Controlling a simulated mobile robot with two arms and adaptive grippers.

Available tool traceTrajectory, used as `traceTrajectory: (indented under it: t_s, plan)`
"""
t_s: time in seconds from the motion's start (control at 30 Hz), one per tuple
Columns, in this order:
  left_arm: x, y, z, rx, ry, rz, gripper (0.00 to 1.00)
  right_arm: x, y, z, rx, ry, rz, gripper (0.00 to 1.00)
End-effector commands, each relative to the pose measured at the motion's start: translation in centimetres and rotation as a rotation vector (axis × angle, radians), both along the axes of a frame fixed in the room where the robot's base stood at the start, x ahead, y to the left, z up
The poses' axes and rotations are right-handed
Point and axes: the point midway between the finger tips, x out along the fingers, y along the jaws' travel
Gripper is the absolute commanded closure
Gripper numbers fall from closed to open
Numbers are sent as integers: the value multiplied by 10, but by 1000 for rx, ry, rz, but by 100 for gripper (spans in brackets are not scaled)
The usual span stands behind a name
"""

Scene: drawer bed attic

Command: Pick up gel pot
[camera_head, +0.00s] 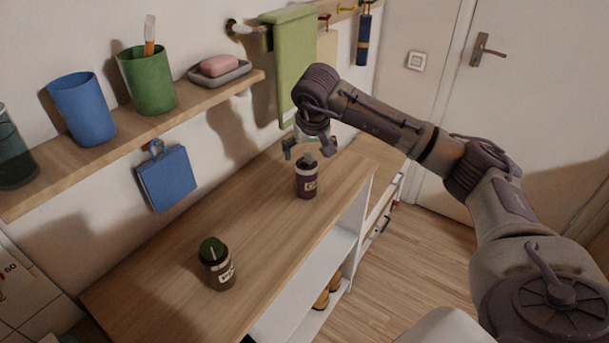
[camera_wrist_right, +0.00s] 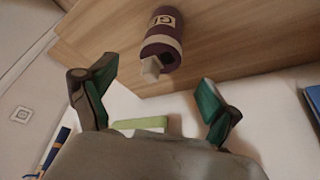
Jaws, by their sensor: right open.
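The gel pot (camera_head: 307,182), a dark purple pot with a pale label and a greyish top, stands upright on the wooden counter (camera_head: 262,215). In the right wrist view the gel pot (camera_wrist_right: 163,32) lies ahead of the fingers, with its light top piece towards me. My right gripper (camera_head: 309,149) is above and just behind the pot in the head view. Its green-padded fingers (camera_wrist_right: 158,76) are spread in the wrist view, with nothing held between them. My left gripper is not in view.
A brown pot with a green lid (camera_head: 217,268) stands nearer on the counter. A wall shelf (camera_head: 135,137) holds a blue cup (camera_head: 82,108), a green cup (camera_head: 148,82) and a soap dish (camera_head: 219,73). A green towel (camera_head: 294,65) hangs behind my gripper.

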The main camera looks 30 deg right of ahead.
Motion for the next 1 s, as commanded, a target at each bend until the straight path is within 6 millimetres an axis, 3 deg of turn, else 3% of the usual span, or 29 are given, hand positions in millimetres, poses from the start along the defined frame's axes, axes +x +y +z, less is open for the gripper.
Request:
traceTrajectory:
  t_s: [0.1, 0.17, 0.27, 0.53, 0.73, 1.0]
  plan:
    - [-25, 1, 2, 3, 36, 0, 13, 8, -2, -22, 2, 3, 0, 11]
    - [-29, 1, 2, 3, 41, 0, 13, 11, -4, -30, 3, 3, 1, 11]
    - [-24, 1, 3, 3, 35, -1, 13, 15, -5, -39, 3, 1, 1, 11]
    - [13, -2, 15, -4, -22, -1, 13, 18, -9, -65, 4, 5, 1, 11]
    - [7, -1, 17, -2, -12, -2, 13, 27, -13, -89, 4, 0, 2, 11]
    - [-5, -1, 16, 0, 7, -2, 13, 29, -14, -93, 4, -2, 2, 11]
